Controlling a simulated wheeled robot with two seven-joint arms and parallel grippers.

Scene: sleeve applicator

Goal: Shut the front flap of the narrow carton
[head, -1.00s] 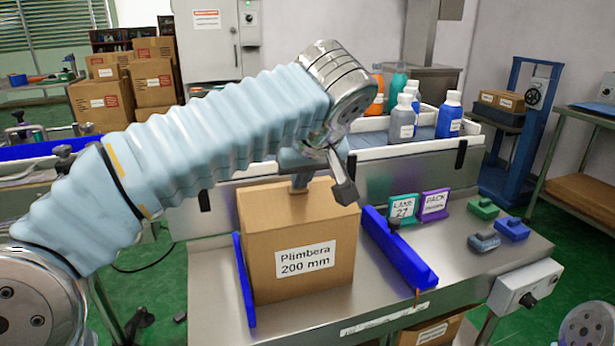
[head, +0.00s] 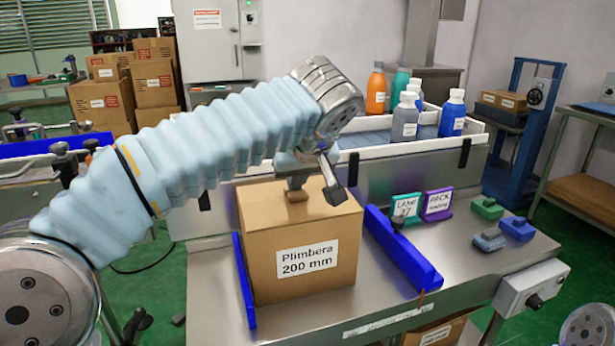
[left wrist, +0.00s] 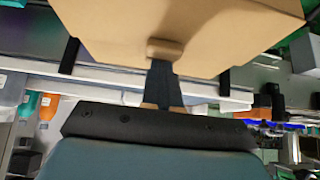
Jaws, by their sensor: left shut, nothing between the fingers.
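The tan carton (head: 300,240), labelled "Plimbera 200 mm", stands upright on the metal bench. Its top (head: 265,208) looks flat, and I see no flap standing up in the head view. The carton fills the top of the left wrist view (left wrist: 200,25). My left gripper (head: 297,195) is shut and empty, pointing down at the middle of the carton's top. Its tip (left wrist: 165,50) appears against the tan board in the left wrist view; I cannot tell whether it presses or hovers. My arm hides part of the scene behind. My right gripper is not in view.
Blue rails stand left (head: 243,280) and right (head: 403,248) of the carton. A white-edged conveyor (head: 410,145) with several bottles runs behind. Teal (head: 405,208) and purple (head: 437,205) signs and small blocks (head: 488,208) sit to the right. Bench beyond the right rail is partly clear.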

